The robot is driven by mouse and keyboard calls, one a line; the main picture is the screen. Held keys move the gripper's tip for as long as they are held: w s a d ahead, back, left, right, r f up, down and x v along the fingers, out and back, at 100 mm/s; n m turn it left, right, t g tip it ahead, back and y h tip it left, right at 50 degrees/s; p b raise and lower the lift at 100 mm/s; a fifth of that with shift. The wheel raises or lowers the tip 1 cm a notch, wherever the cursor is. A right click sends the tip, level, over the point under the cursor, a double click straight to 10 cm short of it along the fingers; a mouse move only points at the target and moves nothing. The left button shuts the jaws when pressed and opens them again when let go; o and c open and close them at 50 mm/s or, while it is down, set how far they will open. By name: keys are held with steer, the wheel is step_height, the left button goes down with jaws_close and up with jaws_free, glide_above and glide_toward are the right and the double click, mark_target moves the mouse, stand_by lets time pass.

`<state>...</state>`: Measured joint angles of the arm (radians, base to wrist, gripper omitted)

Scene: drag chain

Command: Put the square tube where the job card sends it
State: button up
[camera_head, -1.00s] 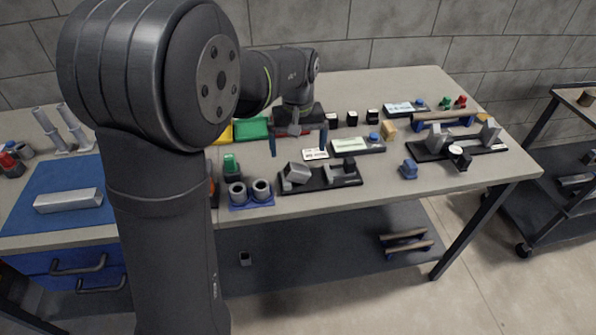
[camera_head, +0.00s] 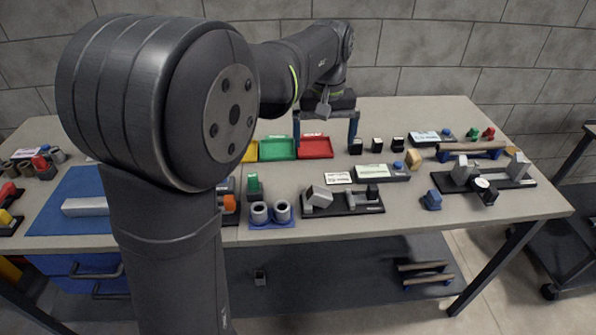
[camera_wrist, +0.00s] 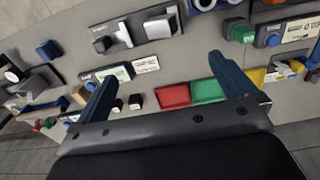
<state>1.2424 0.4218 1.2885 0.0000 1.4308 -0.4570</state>
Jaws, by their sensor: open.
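A silver square-sided bar (camera_head: 86,206), which looks like the square tube, lies on the blue mat (camera_head: 58,190) at the left of the bench in the head view. My arm hides its right end. My gripper (camera_head: 324,146) is open and empty, pointing down over the back middle of the bench near the red tray (camera_head: 316,147). In the wrist view my gripper (camera_wrist: 163,70) has its fingers wide apart with nothing between them. A white printed card (camera_head: 337,178) lies at mid-bench and shows in the wrist view (camera_wrist: 146,64); its text is too small to read.
Green (camera_head: 277,149) and yellow trays sit left of the red one. A black fixture (camera_head: 342,201) with grey blocks, a blue holder (camera_head: 272,220) with two rings and a grey-green labelled device (camera_head: 382,173) crowd the front middle. Another fixture (camera_head: 486,176) stands at the right.

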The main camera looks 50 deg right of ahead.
steer(key=shift+r, duration=0.1)
steer(key=c, duration=0.8)
steer(key=shift+c, duration=0.2)
steer(key=n+g+h, duration=0.3)
steer(key=n, duration=1.5)
glide_toward(318, 190)
steer(key=x, duration=0.5)
steer(key=shift+s+a, duration=0.1)
steer(key=shift+a, duration=0.1)
steer(key=shift+d+x, duration=0.2)
steer(key=shift+x, duration=2.65)
